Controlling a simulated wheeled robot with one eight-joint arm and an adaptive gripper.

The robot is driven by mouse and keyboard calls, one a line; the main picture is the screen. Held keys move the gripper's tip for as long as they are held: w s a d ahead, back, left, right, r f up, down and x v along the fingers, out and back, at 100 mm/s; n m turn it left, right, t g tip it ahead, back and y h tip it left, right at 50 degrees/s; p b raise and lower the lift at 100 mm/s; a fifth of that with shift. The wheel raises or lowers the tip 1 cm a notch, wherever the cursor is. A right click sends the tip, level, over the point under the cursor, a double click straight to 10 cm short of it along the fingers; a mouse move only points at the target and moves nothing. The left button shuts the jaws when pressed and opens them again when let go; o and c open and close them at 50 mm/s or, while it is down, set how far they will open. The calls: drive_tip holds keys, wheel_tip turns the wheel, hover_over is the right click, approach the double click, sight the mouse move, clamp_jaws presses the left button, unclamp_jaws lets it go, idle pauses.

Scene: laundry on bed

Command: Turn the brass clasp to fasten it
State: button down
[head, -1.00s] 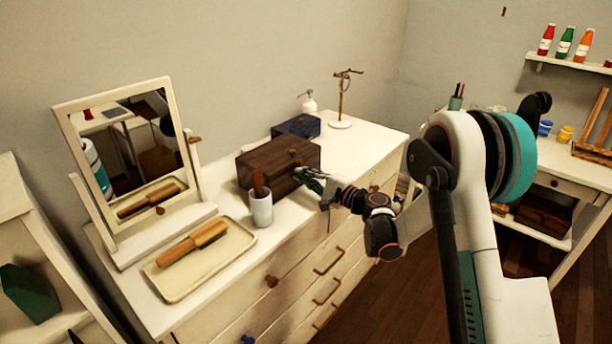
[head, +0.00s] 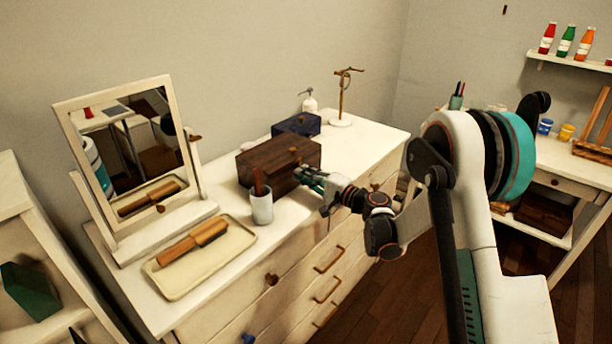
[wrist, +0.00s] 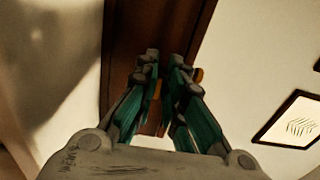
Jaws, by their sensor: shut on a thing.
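The brass clasp (wrist: 198,75) is on the front of a dark brown wooden box (head: 262,160), which stands on the white dresser. In the wrist view, brass shows between and beside my fingers; the rest of the clasp is hidden by them, so its exact angle cannot be told. My gripper (wrist: 164,65) is at the box front with its teal fingers closed in on the clasp. In the head view, my gripper (head: 300,172) reaches the box from the right, and a small brass spot shows just above the fingertips.
A white cup (head: 261,207) with a brown handle in it stands close before the box. A tray (head: 232,250) with a brush and a mirror (head: 125,150) are to the left. A blue box (head: 297,125), pump bottle (head: 309,103) and stand (head: 341,122) are behind.

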drive_tip(key=shift+f, duration=0.1)
drive_tip(key=c, duration=1.8)
unclamp_jaws()
drive_tip(key=v, duration=1.2)
drive_tip(key=shift+s, duration=0.1)
